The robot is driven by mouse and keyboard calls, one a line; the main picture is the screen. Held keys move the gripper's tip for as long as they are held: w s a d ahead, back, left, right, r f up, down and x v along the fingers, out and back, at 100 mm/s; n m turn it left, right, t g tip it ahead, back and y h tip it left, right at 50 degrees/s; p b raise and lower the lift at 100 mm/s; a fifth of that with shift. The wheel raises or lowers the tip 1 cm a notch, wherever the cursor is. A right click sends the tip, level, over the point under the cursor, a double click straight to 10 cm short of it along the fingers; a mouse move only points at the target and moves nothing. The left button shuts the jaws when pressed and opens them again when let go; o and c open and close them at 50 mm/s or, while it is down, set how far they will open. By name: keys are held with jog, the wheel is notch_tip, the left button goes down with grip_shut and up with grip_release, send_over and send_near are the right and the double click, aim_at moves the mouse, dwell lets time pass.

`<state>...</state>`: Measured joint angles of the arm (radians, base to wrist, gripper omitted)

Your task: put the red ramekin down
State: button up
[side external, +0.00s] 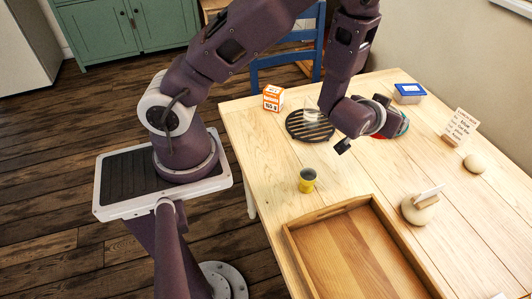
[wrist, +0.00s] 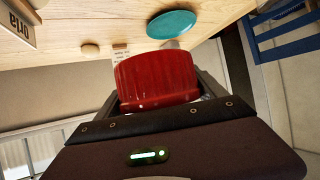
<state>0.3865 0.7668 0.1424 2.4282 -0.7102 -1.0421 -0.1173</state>
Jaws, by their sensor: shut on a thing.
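The red ramekin (wrist: 155,78) fills the middle of the wrist view, with its ribbed side towards the camera. My gripper (wrist: 158,92) is shut on it, one finger on each side. In the side external view my gripper (side external: 393,121) is over the right part of the table, beyond the black round rack. Only a thin red sliver of the ramekin (side external: 379,136) shows there; the rest is hidden by my gripper. I cannot tell how high it is above the table. A teal disc (wrist: 172,23) lies on the table near the ramekin in the wrist view.
A wooden tray (side external: 292,246) lies at the front. A black round rack (side external: 310,127), an orange-and-white box (side external: 273,98), a yellow jar (side external: 307,181), a blue box (side external: 409,94), a card stand (side external: 460,128) and a round holder (side external: 420,210) stand around. Bare table lies between them.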

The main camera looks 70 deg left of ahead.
jog(key=s+a+f+n+g+y, duration=0.2)
jog(key=s+a+f+n+y, duration=0.15)
jog(key=f, duration=0.25)
jog(key=n+g+y, duration=0.3)
jog(key=n+g, duration=0.6)
send_over(263, 148)
notch_tip(263, 148, down, 9)
jog(key=shift+w+r, duration=0.1)
jog(key=shift+r, duration=0.05)
notch_tip(263, 148, down, 4)
jog(key=shift+a+f, duration=0.1)
jog(key=shift+f, duration=0.2)
jog(key=o, duration=1.5)
jog(key=shift+f, duration=0.1)
